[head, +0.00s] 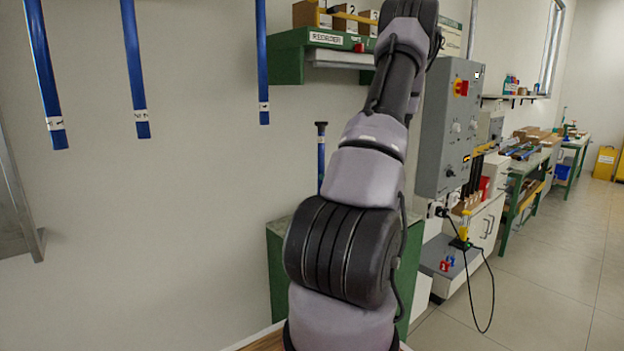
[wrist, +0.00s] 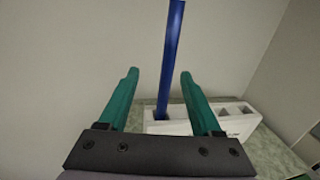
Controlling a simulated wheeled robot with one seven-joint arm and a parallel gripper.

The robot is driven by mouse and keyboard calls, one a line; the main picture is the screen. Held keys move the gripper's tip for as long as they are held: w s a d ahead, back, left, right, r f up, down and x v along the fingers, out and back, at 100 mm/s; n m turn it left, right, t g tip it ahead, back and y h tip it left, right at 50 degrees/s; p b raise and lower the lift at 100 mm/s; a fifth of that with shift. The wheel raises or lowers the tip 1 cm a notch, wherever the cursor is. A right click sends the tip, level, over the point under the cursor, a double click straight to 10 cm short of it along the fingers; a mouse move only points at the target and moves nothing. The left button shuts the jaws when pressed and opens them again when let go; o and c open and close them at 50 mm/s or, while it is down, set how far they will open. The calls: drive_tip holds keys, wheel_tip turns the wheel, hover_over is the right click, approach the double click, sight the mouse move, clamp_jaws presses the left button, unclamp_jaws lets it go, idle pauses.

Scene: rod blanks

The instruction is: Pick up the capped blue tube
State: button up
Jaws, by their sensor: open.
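In the head view the capped blue tube (head: 321,160) stands upright with a dark cap (head: 321,128) on top; my arm and the bench edge hide its lower part. In the wrist view the blue tube (wrist: 171,55) stands in a white holder (wrist: 238,122) with several square openings; its top is outside the picture. My gripper (wrist: 160,74) is open, with green fingers. The tube appears in the gap between the fingers, closer to the right one, and seems to be beyond the tips. Nothing is held. The head view does not show my gripper.
Three labelled blue tubes (head: 134,70) hang along the wall at left. A green bench (head: 275,270) stands behind my arm. A green shelf with boxes (head: 290,50) is above, and a grey control cabinet (head: 448,130) is to the right. Open floor (head: 550,260) lies at right.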

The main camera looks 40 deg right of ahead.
sight(323, 171)
drive_tip(key=shift+m+h, duration=0.3)
drive_tip(key=shift+h, duration=0.1)
drive_tip(key=w, duration=0.1)
drive_tip(key=w+d, duration=0.1)
drive_tip(key=w, duration=0.2)
drive_tip(key=shift+w+d+f, duration=0.35)
drive_tip(key=shift+d+f, duration=0.05)
drive_tip(key=w, duration=0.2)
drive_tip(key=w+d, duration=0.1)
drive_tip(key=w, duration=0.2)
drive_tip(key=shift+w, duration=0.3)
clamp_jaws()
